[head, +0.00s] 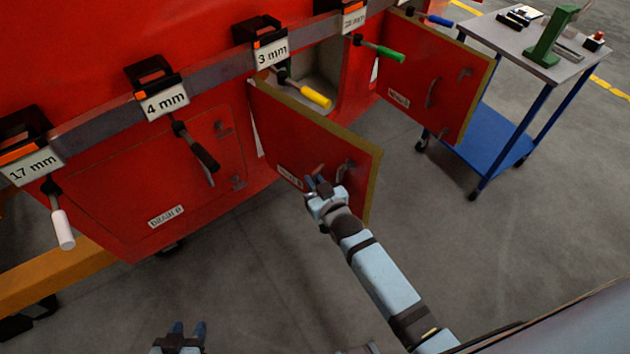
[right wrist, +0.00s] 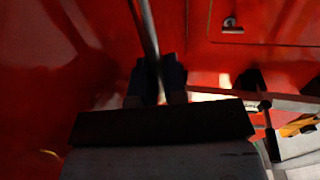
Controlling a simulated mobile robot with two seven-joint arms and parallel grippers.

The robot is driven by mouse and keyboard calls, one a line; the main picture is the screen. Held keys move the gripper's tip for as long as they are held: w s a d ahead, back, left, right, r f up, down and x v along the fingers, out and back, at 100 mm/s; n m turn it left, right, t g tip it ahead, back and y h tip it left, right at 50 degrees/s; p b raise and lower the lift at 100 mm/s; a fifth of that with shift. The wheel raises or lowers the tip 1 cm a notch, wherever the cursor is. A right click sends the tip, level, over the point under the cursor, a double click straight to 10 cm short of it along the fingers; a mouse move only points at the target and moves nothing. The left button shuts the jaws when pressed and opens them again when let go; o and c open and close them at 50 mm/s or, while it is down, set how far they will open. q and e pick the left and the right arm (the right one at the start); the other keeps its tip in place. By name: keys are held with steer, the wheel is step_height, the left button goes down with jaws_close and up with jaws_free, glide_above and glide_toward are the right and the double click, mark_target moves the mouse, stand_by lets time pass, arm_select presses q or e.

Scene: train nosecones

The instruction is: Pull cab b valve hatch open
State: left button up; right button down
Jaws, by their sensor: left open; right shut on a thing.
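A red hatch door (head: 315,140) with a yellowish edge stands swung out from the red nosecone, its opening (head: 318,75) showing behind it. Its small label is too small to read, so I cannot confirm it is the cab b valve hatch. My right gripper (head: 318,184) is at the door's lower part, shut on its handle. In the right wrist view my right fingers (right wrist: 158,82) close around a grey bar, the handle (right wrist: 147,35). My left gripper (head: 187,329) is open and empty at the bottom of the head view, away from the door.
Another red hatch door (head: 430,80) stands open at the right. A closed hatch (head: 160,185) is at the left. A blue trolley (head: 495,135) stands at the right. Grey floor (head: 270,270) is clear below.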

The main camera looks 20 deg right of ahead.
steer(key=shift+w+r, duration=0.1)
steer(key=shift+r, duration=0.1)
steer(key=c, duration=1.2)
jaws_free()
steer(key=shift+f, duration=0.1)
steer(key=s, duration=0.4)
steer(key=s+d, duration=0.1)
steer(key=s, duration=0.4)
steer(key=s+d+b, duration=0.1)
steer(key=s, duration=0.3)
steer(key=shift+s+d+r, duration=0.15)
steer(key=shift+s+r, duration=0.2)
steer(key=shift+s, duration=0.05)
steer(key=s+g+p, duration=0.2)
steer(key=s, duration=0.2)
steer(key=s+g+p, duration=0.2)
steer(key=s+p, duration=0.1)
steer(key=s, duration=0.1)
steer(key=s+d+g+p, duration=0.1)
steer(key=s+g+p, duration=0.1)
steer(key=s, duration=0.2)
